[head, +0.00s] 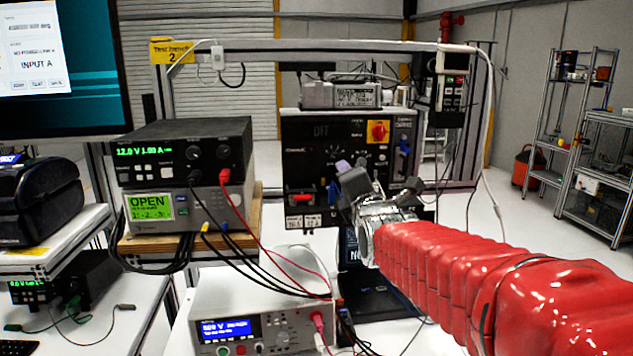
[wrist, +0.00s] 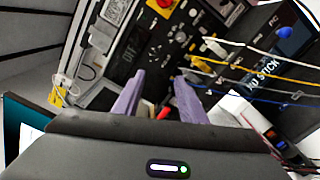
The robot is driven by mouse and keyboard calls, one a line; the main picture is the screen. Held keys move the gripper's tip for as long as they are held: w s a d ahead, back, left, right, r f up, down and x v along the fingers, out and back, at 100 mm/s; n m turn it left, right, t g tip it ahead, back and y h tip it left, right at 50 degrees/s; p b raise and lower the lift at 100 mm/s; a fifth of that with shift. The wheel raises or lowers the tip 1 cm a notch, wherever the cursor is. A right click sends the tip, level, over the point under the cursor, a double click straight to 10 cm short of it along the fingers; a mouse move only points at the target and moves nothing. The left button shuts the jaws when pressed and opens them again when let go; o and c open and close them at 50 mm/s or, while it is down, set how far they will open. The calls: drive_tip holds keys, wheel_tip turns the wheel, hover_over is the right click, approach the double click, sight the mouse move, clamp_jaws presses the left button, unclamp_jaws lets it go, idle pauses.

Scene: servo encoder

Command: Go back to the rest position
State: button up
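My red-sleeved arm reaches in from the lower right of the head view, and my gripper (head: 353,165) is at its far end, in front of the black test panel (head: 335,140). In the wrist view my gripper (wrist: 158,77) shows two purple fingers spread apart, with nothing held between them. The same panel (wrist: 150,45) fills the background there, turned on its side, and the fingers look clear of it. My gripper and arm hide the panel's lower right part in the head view.
Stacked instruments (head: 185,180) with hanging cables stand left of my arm. A bench meter (head: 262,330) sits below with leads plugged in. A metal frame (head: 330,47) spans the panel, with a hanging pendant (head: 449,90) and white cable at right. Open floor (head: 500,210) lies right.

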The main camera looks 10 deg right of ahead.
drive_tip(key=s+f+m+g, duration=0.4)
drive_tip(key=f+m, duration=0.2)
drive_tip(key=f, duration=0.2)
drive_tip(key=s+f+m+g, duration=0.3)
drive_tip(key=s+f+m, duration=0.2)
drive_tip(key=f+m, duration=0.25)
drive_tip(key=s+f+m+g, duration=0.1)
drive_tip(key=s+f+m, duration=0.1)
drive_tip(key=s, duration=0.6)
drive_tip(key=s+f+m+g, duration=0.2)
drive_tip(key=s+f+m, duration=0.1)
drive_tip(key=s, duration=0.6)
drive_tip(key=s+f+m+g, duration=0.2)
drive_tip(key=s+f+m, duration=0.1)
drive_tip(key=s, duration=0.6)
drive_tip(key=shift+a+f+m, duration=0.15)
drive_tip(key=shift+m, duration=0.7)
